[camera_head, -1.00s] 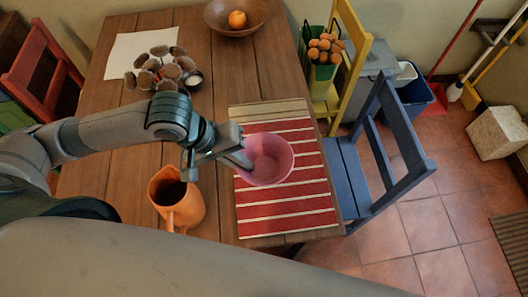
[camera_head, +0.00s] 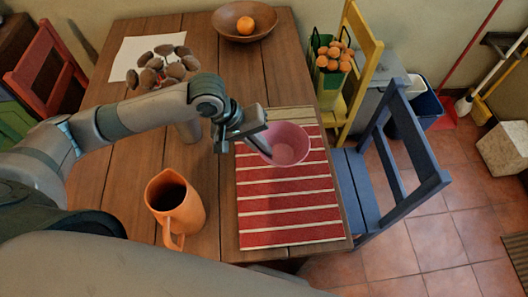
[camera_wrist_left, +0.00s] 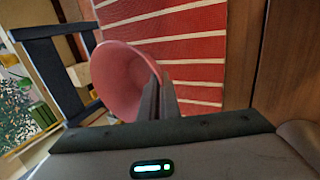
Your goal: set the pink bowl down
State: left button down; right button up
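The pink bowl (camera_head: 289,146) shows over the upper part of the red and white striped mat (camera_head: 287,204) in the head view. My left gripper (camera_head: 262,146) is shut on the bowl's left rim. In the left wrist view the fingers (camera_wrist_left: 160,100) pinch the rim of the bowl (camera_wrist_left: 122,80), and the striped mat (camera_wrist_left: 185,45) lies behind it. The bowl seems to be held above the mat; the exact gap is hard to tell. My right gripper is not in view.
An orange pitcher (camera_head: 178,206) stands left of the mat. A wooden bowl (camera_head: 262,20) with an orange fruit (camera_head: 245,25) is at the table's far end. Brown lumps (camera_head: 165,65) lie by a white sheet. A blue chair (camera_head: 385,190) stands at the table's right edge. The mat's lower part is clear.

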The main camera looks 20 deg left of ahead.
pick_arm(q)
jog(key=shift+w+f, duration=0.3)
jog(key=shift+w, duration=0.25)
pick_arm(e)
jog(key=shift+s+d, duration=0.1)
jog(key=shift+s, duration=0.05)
